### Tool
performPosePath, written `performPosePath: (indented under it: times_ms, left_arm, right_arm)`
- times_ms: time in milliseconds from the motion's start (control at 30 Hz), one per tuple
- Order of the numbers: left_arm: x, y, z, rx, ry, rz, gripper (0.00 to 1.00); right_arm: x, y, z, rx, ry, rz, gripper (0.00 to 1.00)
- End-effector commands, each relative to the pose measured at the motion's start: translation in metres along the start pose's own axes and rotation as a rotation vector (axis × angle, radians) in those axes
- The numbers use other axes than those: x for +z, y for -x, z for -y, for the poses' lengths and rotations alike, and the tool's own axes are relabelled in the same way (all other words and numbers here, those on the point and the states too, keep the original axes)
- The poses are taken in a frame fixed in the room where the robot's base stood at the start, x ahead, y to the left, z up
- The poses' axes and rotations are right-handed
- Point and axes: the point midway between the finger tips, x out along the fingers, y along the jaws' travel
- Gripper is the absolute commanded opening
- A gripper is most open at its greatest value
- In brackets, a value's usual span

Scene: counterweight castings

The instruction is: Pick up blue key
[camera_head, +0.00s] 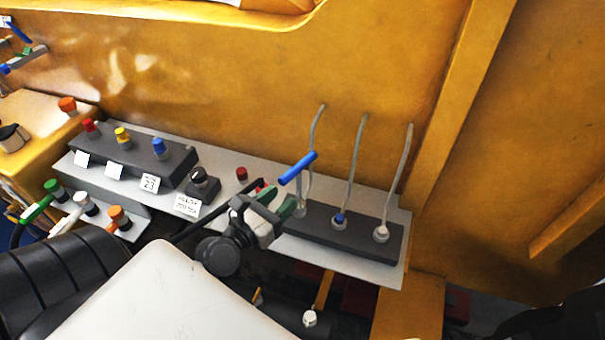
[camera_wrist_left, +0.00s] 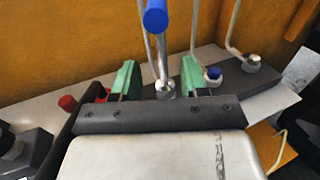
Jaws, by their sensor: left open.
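The blue key (camera_head: 298,168) has a blue bar handle on a thin metal shaft. It stands upright in the left socket of a dark socket block (camera_head: 345,235). In the left wrist view its blue handle end (camera_wrist_left: 155,17) is at the top centre, with the shaft running down between my fingers. My left gripper (camera_head: 276,197) is open in front of the key, low near its shaft. In the left wrist view the green fingers of my left gripper (camera_wrist_left: 158,80) stand either side of the shaft, apart from it. My right gripper is not in view.
Grey cables rise from the block, including one at a blue-topped socket (camera_head: 339,220) and one at a white socket (camera_head: 381,234). A dark box with red, yellow and blue knobs (camera_head: 160,148) is left on the grey shelf (camera_head: 225,168). A yellow wall (camera_head: 240,90) stands close behind.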

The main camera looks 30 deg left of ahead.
Motion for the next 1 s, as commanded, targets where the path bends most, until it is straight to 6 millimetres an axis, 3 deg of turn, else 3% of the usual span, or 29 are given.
performPosePath:
  times_ms: [100, 233, 633, 933, 1000]
  left_arm:
    - [0.003, -0.018, -0.001, 0.002, -0.001, 0.002, 0.44]
    - [0.001, -0.028, 0.000, 0.000, -0.002, 0.000, 0.44]
    - [-0.003, -0.077, 0.002, 0.000, -0.004, 0.000, 0.44]
    - [-0.005, -0.081, 0.002, 0.001, -0.005, -0.002, 0.44]
    - [-0.005, -0.081, 0.002, 0.001, -0.005, -0.002, 0.34]
  right_arm:
    - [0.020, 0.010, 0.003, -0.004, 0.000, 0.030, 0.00]
    - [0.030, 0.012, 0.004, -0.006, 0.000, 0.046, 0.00]
    - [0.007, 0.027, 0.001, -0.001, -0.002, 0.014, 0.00]
    - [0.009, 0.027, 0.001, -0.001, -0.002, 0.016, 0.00]
    - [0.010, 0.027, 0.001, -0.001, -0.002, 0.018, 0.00]
